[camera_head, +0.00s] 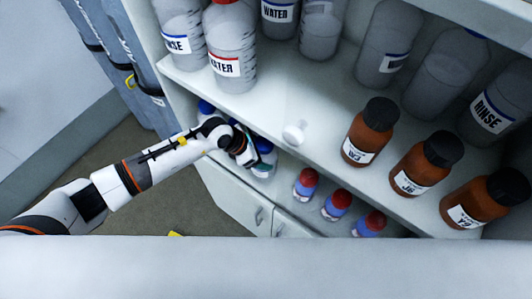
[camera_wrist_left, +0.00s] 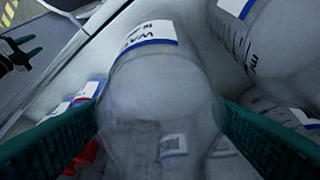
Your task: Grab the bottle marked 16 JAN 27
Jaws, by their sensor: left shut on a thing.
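My left gripper (camera_head: 252,157) reaches into the lower shelf, under the upper shelf's front edge. In the left wrist view its two green fingers (camera_wrist_left: 160,118) are on either side of a clear bottle (camera_wrist_left: 150,95) and shut on it. The bottle has a blue-edged white label starting "WA" and a smaller label lower down; I cannot read a date. In the head view the gripper and shelf partly hide it. My right gripper (camera_wrist_left: 24,50) seems to show small at the upper left of the wrist view, its fingers apart; it is not in the head view.
Brown bottles (camera_head: 370,132) with black caps stand on the upper shelf (camera_head: 290,95), with WATER and RINSE bottles behind. A white round piece (camera_head: 294,133) is at its edge. Small red-capped bottles (camera_head: 306,184) stand on the lower shelf. Another clear bottle (camera_wrist_left: 275,45) is close beside the held one.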

